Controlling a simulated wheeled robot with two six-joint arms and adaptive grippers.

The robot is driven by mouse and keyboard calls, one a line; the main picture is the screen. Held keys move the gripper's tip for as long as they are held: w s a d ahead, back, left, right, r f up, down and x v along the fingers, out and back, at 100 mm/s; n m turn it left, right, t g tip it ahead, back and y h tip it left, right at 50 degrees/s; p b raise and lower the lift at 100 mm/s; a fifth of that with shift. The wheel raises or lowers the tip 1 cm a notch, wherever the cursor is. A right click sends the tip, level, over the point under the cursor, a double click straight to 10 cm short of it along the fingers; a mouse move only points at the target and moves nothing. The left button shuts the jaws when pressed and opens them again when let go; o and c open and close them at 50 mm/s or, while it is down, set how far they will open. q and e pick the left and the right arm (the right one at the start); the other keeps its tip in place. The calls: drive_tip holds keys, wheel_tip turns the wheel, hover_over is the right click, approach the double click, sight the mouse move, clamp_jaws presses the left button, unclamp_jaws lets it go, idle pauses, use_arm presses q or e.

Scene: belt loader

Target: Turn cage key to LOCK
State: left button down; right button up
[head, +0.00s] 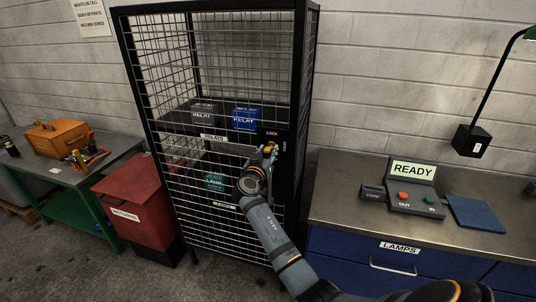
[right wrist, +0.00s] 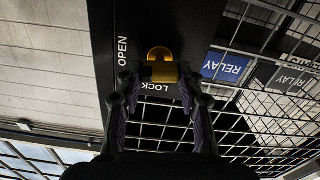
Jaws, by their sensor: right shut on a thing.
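The wire cage (head: 222,60) stands in the middle of the head view with its door closed. A yellow key (right wrist: 161,66) sits at the black lock plate (right wrist: 105,30) on the cage's right front edge. The plate bears the words OPEN and LOCK, at right angles to each other. My right gripper (head: 264,157) is at the plate and shut on the key. In the right wrist view its fingers (right wrist: 160,86) stand on either side of the key. I cannot tell for sure which word the key points to. My left gripper is not in view.
Relay boxes, one blue (head: 246,118) and one dark (head: 203,112), stand on the cage shelf. A red bin (head: 135,197) and a green workbench (head: 85,165) are at left. A counter (head: 345,205) with a READY panel (head: 410,190) is at right.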

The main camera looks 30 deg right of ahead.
drive_tip(key=n+b, duration=0.1)
drive_tip(key=n, duration=0.2)
drive_tip(key=shift+f+n, duration=0.1)
drive_tip(key=shift+n, duration=0.2)
drive_tip(key=n, duration=0.3)
drive_tip(key=shift+w+a+n+b, duration=0.1)
drive_tip(key=shift+n+b, duration=0.2)
drive_tip(key=shift+b, duration=0.1)
drive_tip(key=n, duration=0.4)
drive_tip(key=shift+n+p, duration=0.3)
drive_tip(key=shift+p, duration=0.1)
drive_tip(key=n+p, duration=0.1)
drive_tip(key=n, duration=0.3)
drive_tip(key=shift+f+n, duration=0.1)
drive_tip(key=shift+n, duration=0.3)
drive_tip(key=o, duration=1.2)
drive_tip(key=shift+c, duration=0.2)
